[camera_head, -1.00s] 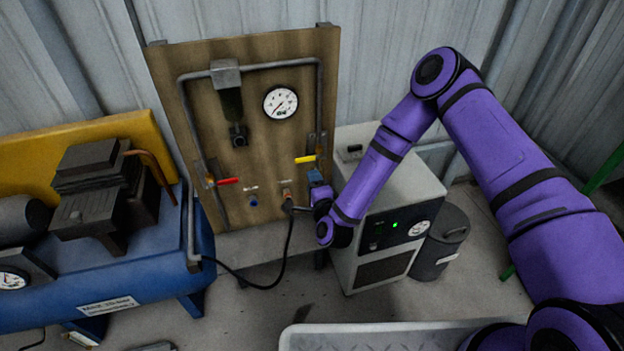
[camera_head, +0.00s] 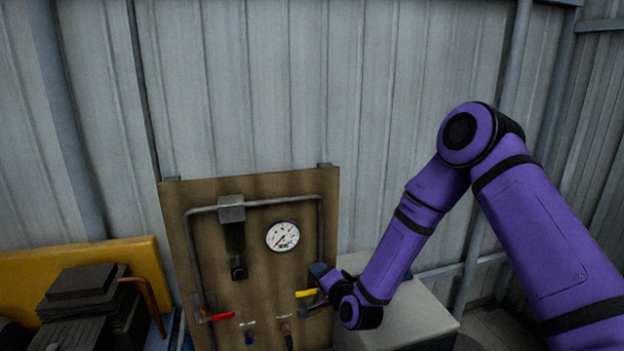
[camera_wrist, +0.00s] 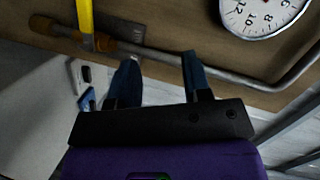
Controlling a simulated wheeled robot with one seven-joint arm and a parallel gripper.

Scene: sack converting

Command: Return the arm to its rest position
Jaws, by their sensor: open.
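My gripper (camera_wrist: 160,75) is open and empty in the wrist view, its two blue fingers apart in front of the wooden board's pipe (camera_wrist: 200,66). In the head view my purple arm reaches in from the right, and the gripper end (camera_head: 316,288) is near the lower right of the wooden board (camera_head: 275,200). The yellow valve handle (camera_head: 306,293) is just left of it in the head view. The yellow handle also shows at the upper left of the wrist view (camera_wrist: 85,15). I cannot tell whether the gripper touches anything.
A white gauge (camera_head: 283,236) and a red valve handle (camera_head: 221,316) are on the board. A light grey cabinet (camera_head: 420,312) stands right of it. A dark machine with a yellow panel (camera_head: 90,270) is at left. The corrugated wall (camera_head: 300,90) is behind; space above the board is clear.

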